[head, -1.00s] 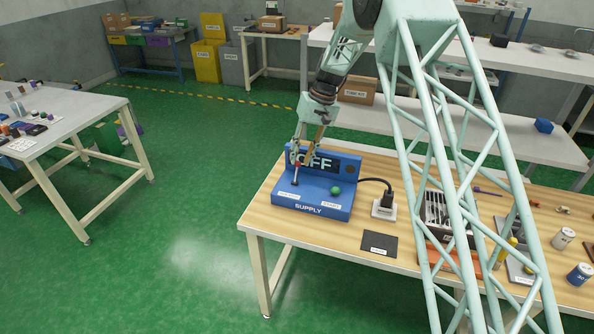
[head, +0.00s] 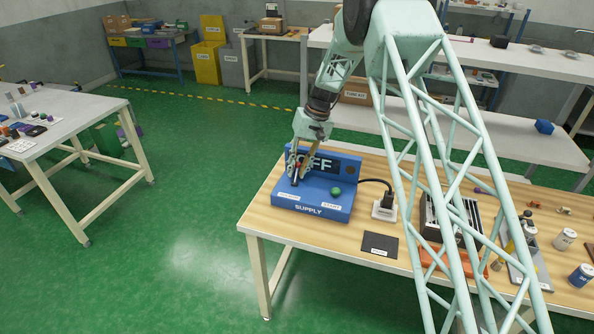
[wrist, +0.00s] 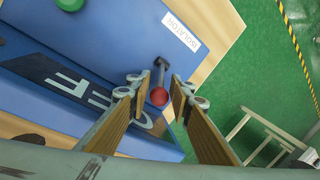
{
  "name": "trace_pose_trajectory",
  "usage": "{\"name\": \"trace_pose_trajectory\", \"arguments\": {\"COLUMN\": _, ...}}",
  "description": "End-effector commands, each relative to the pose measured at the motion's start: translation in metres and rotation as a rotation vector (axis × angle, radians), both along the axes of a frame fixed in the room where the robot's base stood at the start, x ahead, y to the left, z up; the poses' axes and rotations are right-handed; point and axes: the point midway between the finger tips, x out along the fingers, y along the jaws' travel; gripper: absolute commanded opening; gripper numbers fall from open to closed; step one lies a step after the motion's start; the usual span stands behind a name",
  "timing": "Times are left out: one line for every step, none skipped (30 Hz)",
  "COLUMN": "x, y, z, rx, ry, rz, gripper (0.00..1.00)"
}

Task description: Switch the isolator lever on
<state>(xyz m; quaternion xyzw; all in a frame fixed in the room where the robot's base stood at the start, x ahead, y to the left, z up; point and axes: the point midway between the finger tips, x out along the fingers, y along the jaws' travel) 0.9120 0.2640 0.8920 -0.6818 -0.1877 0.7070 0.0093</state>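The blue supply box (head: 312,213) stands on the wooden bench, and its upright panel reads OFF (head: 322,165). The isolator lever is a dark rod with a red ball knob. It rises from the left of the box, beside the ISOLATOR label (wrist: 180,32) in the wrist view. My gripper (head: 297,172) is at the lever, in front of the panel. In the wrist view my gripper (wrist: 160,88) is open, with the red knob (wrist: 158,97) between its fingertips and small gaps showing on both sides. In the head view the fingers partly cover the lever.
A green knob (head: 336,191) is on the box, right of the lever. A black plug in a white socket (head: 384,209) and a dark mat (head: 380,244) lie to the right. A grey rack (head: 455,217) stands farther right. The bench's left edge is close to the box.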

Motion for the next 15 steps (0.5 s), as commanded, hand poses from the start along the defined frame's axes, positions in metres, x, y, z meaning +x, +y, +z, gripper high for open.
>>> {"name": "trace_pose_trajectory", "arguments": {"x": 0.0000, "y": -0.0001, "z": 0.0000, "rx": 0.000, "ry": 0.000, "rz": 0.000, "gripper": 0.15}}
{"name": "trace_pose_trajectory", "arguments": {"x": 0.0000, "y": -0.0001, "z": 0.0000, "rx": 0.000, "ry": 0.000, "rz": 0.000, "gripper": 0.12}}
{"name": "trace_pose_trajectory", "arguments": {"x": 0.0000, "y": 0.0000, "z": 0.0000, "rx": 0.000, "ry": 0.000, "rz": 0.000, "gripper": 0.08}}
{"name": "trace_pose_trajectory", "arguments": {"x": 0.0000, "y": 0.0000, "z": 0.0000, "rx": 0.000, "ry": 0.000, "rz": 0.000, "gripper": 0.06}}
{"name": "trace_pose_trajectory", "arguments": {"x": 0.0000, "y": 0.0000, "z": 0.0000, "rx": 0.000, "ry": 0.000, "rz": 0.000, "gripper": 0.03}}
{"name": "trace_pose_trajectory", "arguments": {"x": 0.0000, "y": 0.0000, "z": 0.0001, "rx": 0.000, "ry": 0.000, "rz": 0.000, "gripper": 0.00}}
{"name": "trace_pose_trajectory", "arguments": {"x": 0.0000, "y": -0.0001, "z": 0.0001, "rx": 0.000, "ry": 0.000, "rz": 0.000, "gripper": 0.00}}
{"name": "trace_pose_trajectory", "arguments": {"x": 0.0000, "y": -0.0001, "z": 0.0001, "rx": 0.000, "ry": 0.000, "rz": 0.000, "gripper": 0.00}}
{"name": "trace_pose_trajectory", "arguments": {"x": 0.0000, "y": -0.0001, "z": 0.0002, "rx": 0.000, "ry": 0.000, "rz": 0.000, "gripper": 0.00}}
{"name": "trace_pose_trajectory", "arguments": {"x": 0.0000, "y": -0.0001, "z": 0.0002, "rx": 0.000, "ry": 0.000, "rz": 0.000, "gripper": 0.00}}
{"name": "trace_pose_trajectory", "arguments": {"x": 0.0000, "y": -0.0001, "z": 0.0003, "rx": 0.000, "ry": 0.000, "rz": 0.000, "gripper": 0.00}}
{"name": "trace_pose_trajectory", "arguments": {"x": 0.0001, "y": -0.0001, "z": 0.0003, "rx": 0.000, "ry": -0.001, "rz": 0.000, "gripper": 0.00}}
{"name": "trace_pose_trajectory", "arguments": {"x": 0.0000, "y": -0.0001, "z": 0.0004, "rx": 0.000, "ry": -0.001, "rz": 0.000, "gripper": 0.00}}
{"name": "trace_pose_trajectory", "arguments": {"x": 0.0000, "y": 0.0000, "z": 0.0005, "rx": 0.000, "ry": -0.002, "rz": -0.001, "gripper": 0.00}}
{"name": "trace_pose_trajectory", "arguments": {"x": 0.0000, "y": 0.0000, "z": 0.0005, "rx": -0.001, "ry": -0.004, "rz": 0.000, "gripper": 0.00}}
